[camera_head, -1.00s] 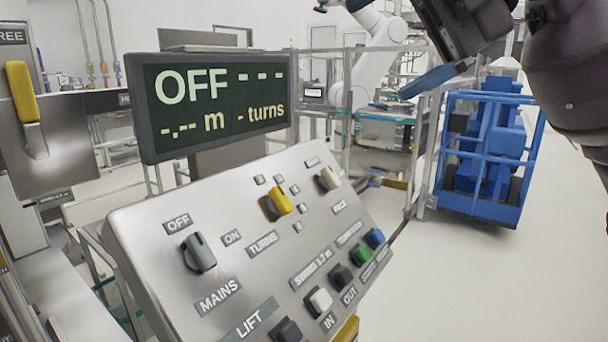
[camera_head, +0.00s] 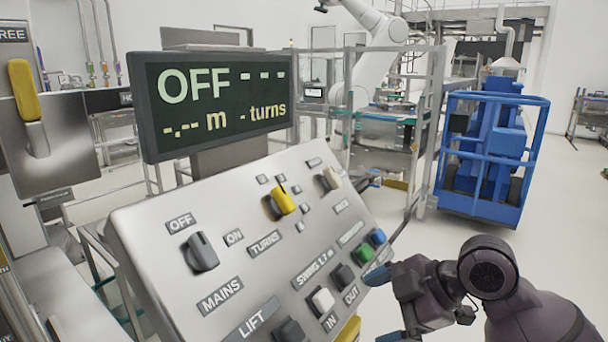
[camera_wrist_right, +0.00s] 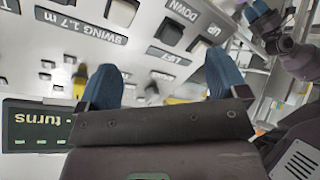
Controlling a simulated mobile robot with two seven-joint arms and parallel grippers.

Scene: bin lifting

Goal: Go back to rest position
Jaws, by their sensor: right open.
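My right gripper (camera_head: 385,305) is low at the right of the control panel (camera_head: 150,225) in the head view, near its lower right edge. Its blue fingers stand apart with nothing between them, as the right wrist view (camera_wrist_right: 163,82) also shows. No contact with the buttons can be made out. Another dark arm with a blue fingertip, apparently my left gripper (camera_wrist_right: 262,12), shows at the top right of the wrist view, cut off by the edge. It does not show in the head view.
The display (camera_head: 212,100) reads OFF. The panel carries a mains knob (camera_head: 201,251), a yellow knob (camera_head: 281,202) and several buttons. A blue caged machine (camera_head: 490,150), a white robot arm (camera_head: 375,55) and metal railings stand behind. The floor at right is open.

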